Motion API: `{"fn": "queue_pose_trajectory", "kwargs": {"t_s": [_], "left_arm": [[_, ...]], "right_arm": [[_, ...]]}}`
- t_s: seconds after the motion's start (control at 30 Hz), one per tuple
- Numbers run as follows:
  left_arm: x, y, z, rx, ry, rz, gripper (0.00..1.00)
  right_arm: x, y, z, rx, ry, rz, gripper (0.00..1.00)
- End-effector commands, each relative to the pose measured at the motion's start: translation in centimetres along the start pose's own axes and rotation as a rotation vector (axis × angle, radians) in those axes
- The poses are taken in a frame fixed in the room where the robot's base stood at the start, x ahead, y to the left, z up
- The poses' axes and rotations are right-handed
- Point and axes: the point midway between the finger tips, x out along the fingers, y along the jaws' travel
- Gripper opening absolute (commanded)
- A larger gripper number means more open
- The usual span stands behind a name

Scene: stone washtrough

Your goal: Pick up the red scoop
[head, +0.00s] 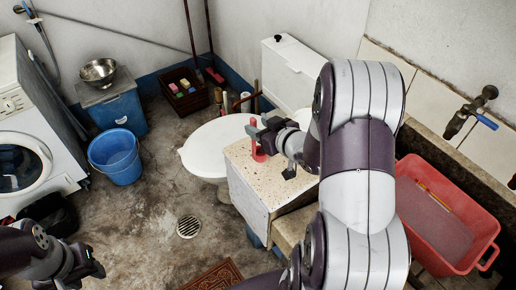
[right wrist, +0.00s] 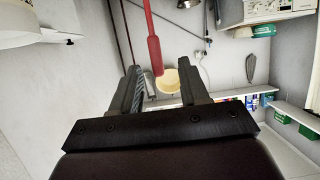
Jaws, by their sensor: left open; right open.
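The red scoop (head: 258,152) is at the left end of the speckled stone ledge, partly hidden behind my right gripper (head: 258,130). In the right wrist view, a long red handle (right wrist: 153,45) comes down from the top edge, and its end lies between the lines of the two fingers. My right gripper shows there with its fingers (right wrist: 164,80) apart and nothing clamped between them. I cannot tell whether a finger touches the scoop. My left gripper (head: 94,268) is open and empty, low at the left, far from the scoop.
The speckled ledge (head: 250,190) stands beside a white toilet (head: 205,150). A red tub (head: 440,225) sits in the trough at right, under a tap (head: 472,110). A blue bucket (head: 117,158) and washing machine (head: 30,130) stand at left. Floor around the drain (head: 188,226) is clear.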

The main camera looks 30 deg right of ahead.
Motion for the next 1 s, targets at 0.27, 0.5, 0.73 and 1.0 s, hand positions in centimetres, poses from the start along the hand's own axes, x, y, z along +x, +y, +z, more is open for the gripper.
{"fn": "queue_pose_trajectory", "kwargs": {"t_s": [0.27, 0.5, 0.73, 1.0], "left_arm": [[-0.1, 0.0, 0.0, 0.0, 0.0, 0.0, 0.43], [0.0, 0.0, 0.0, 0.0, 0.0, 0.0, 0.43], [0.0, 0.0, 0.0, 0.0, 0.0, 0.0, 0.43], [0.0, 0.0, 0.0, 0.0, 0.0, 0.0, 0.43]], "right_arm": [[4.4, 0.3, 0.3, -0.001, -0.002, -0.002, 0.45], [6.0, 0.4, 0.2, -0.001, -0.001, 0.002, 0.45], [5.9, 0.4, 0.3, -0.001, -0.002, 0.002, 0.02], [5.9, 0.4, 0.2, -0.001, -0.002, 0.002, 0.0]]}}
